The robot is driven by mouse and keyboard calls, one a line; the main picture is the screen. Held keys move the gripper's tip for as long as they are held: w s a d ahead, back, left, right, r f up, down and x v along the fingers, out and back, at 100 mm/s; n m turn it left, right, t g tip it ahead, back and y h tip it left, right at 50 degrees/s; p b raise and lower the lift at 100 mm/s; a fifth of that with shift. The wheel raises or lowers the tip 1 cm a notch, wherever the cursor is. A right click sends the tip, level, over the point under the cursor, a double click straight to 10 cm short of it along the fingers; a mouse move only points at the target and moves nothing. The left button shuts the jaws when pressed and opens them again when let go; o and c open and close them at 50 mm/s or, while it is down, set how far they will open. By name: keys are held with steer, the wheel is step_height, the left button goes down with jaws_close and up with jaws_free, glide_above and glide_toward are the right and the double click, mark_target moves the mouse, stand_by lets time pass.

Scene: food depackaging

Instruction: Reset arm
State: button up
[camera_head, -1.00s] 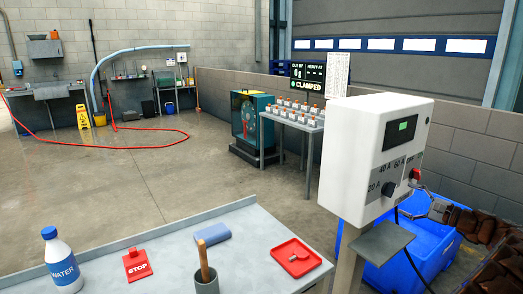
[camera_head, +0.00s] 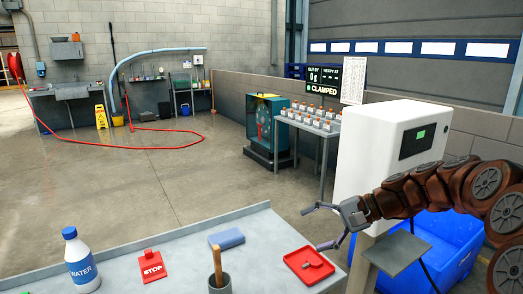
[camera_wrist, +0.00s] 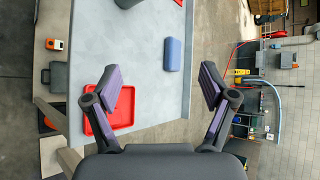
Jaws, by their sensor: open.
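My gripper (camera_head: 328,229) is open and empty in the head view. Its two fingers are spread apart above the right end of the grey table (camera_head: 190,253), in front of the white control box (camera_head: 375,150). In the wrist view my gripper (camera_wrist: 160,95) shows its two dark fingers wide apart with nothing between them. The red tray (camera_wrist: 124,108) lies partly behind the left finger in that view. In the head view the red tray (camera_head: 296,257) holds a small red item (camera_head: 318,265).
The table also carries a water bottle (camera_head: 81,262), a red STOP block (camera_head: 151,268), a blue block (camera_head: 227,238) and a grey cup (camera_head: 219,284) with a wooden handle. A blue bin (camera_head: 450,240) stands at right. Open floor (camera_head: 150,185) lies beyond the table.

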steer(key=s+a+f+n+g+h, duration=0.2)
steer(key=s+h, duration=0.1)
steer(key=s, duration=0.6)
steer(key=s+a+f+n+g+h, duration=0.1)
steer(key=s+a+f+n+h, duration=0.1)
steer(key=s, duration=0.7)
steer(key=s+d+f+n+h, duration=0.1)
steer(key=s+d+f+h, duration=0.1)
steer(key=s, duration=0.6)
steer(key=s+d+f+n+h+p, duration=0.1)
steer(key=s+d+f+n+h, duration=0.1)
steer(key=s+d, duration=0.5)
steer(key=s+f+h, duration=0.1)
steer(key=s+h, duration=0.1)
steer(key=shift+s+g+h, duration=0.3)
steer(key=shift+g, duration=0.1)
steer(key=shift+d, duration=0.1)
steer(key=shift+c, duration=0.2)
